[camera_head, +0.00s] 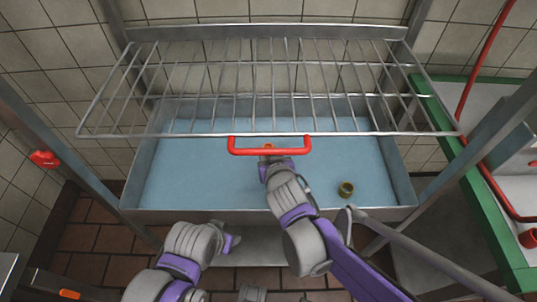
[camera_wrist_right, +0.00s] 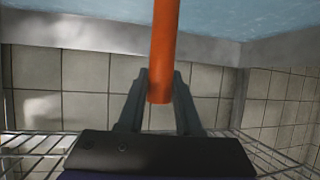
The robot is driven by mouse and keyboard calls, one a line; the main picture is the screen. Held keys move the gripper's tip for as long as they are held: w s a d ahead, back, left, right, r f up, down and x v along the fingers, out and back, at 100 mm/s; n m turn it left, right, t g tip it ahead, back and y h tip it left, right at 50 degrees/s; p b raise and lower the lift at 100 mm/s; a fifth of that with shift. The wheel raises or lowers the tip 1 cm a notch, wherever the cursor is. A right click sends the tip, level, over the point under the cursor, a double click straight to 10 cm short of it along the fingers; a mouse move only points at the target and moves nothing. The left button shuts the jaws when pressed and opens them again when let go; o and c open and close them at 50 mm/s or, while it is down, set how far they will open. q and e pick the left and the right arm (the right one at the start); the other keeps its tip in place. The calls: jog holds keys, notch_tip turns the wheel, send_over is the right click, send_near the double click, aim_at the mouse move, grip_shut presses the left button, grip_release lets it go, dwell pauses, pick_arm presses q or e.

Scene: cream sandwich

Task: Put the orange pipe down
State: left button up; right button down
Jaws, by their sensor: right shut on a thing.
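The orange pipe (camera_wrist_right: 163,50) runs up the middle of the right wrist view, toward the blue surface. My right gripper (camera_wrist_right: 160,95) is shut on it near its end. In the head view my right gripper (camera_head: 268,158) is just below the red handle on the rack's front edge, over the basin. Only a small orange spot (camera_head: 267,146) of what seems to be the pipe shows there; the rest is hidden. My left arm is low in the head view, and its gripper (camera_head: 232,241) is too unclear to tell whether it is open.
A wire rack (camera_head: 250,134) with a red handle (camera_head: 270,151) hangs over a metal basin (camera_head: 170,217) with a blue bottom. A small brass ring (camera_head: 346,189) lies in the basin, right of my right arm. A green-edged counter (camera_head: 490,225) stands at right. The basin's left side is clear.

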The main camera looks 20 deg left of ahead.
pick_arm(q)
jog(key=shift+f, duration=0.6)
pick_arm(e)
notch_tip(320, 180, down, 2)
jog(key=shift+f, duration=0.1)
jog(key=c, duration=0.6)
grip_release()
